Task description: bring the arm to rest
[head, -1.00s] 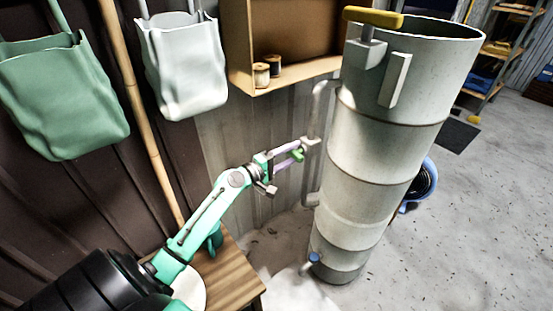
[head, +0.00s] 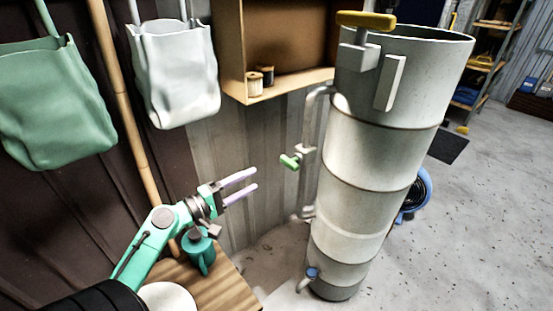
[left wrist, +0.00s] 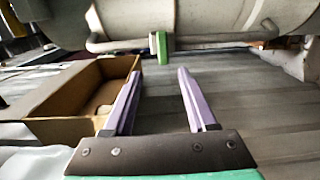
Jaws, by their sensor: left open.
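My left gripper (head: 246,187) is open and empty, with two pale purple fingers held apart in the air left of the tall grey cylinder (head: 365,150). It also shows in the left wrist view (left wrist: 155,95), with nothing between the fingers. A small green valve handle (head: 290,161) sits on the pipe at the cylinder's left side, clear of the fingertips. In the left wrist view the green handle (left wrist: 160,48) is beyond the fingers. My right gripper is not in view.
A wooden stool or table (head: 225,290) with a teal pot (head: 200,250) and a white round thing (head: 168,298) is below my left arm. A wooden shelf box (head: 285,88) holds two spools. Bags (head: 175,70) hang at left. The floor at right is largely clear.

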